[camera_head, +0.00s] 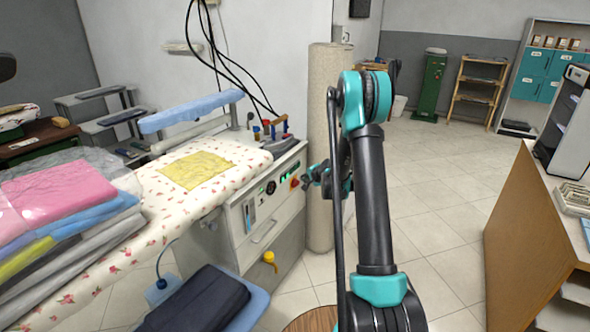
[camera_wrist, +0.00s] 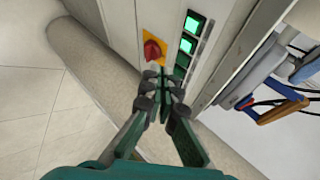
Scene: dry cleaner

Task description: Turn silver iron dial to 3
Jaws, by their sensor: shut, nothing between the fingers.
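A light grey pressing machine (camera_head: 237,222) has a control panel on its right end. A red knob on a yellow plate (camera_head: 295,183) and a black round dial (camera_head: 271,187) sit on that panel. In the wrist view the red knob (camera_wrist: 152,50) is just beyond my fingertips. My gripper (camera_head: 308,176) is shut and empty close to the panel's right side; its fingers also show in the wrist view (camera_wrist: 160,88). I cannot tell whether they touch the panel. A grey iron-like shape (camera_head: 286,146) lies on the machine top. No numbers can be read.
Green lit switches (camera_wrist: 187,43) sit beside the red knob. Orange and blue handles (camera_wrist: 282,107) stand above the panel. A beige column (camera_head: 322,120) rises close behind my gripper. A wooden counter (camera_head: 530,240) is at right, with open floor between.

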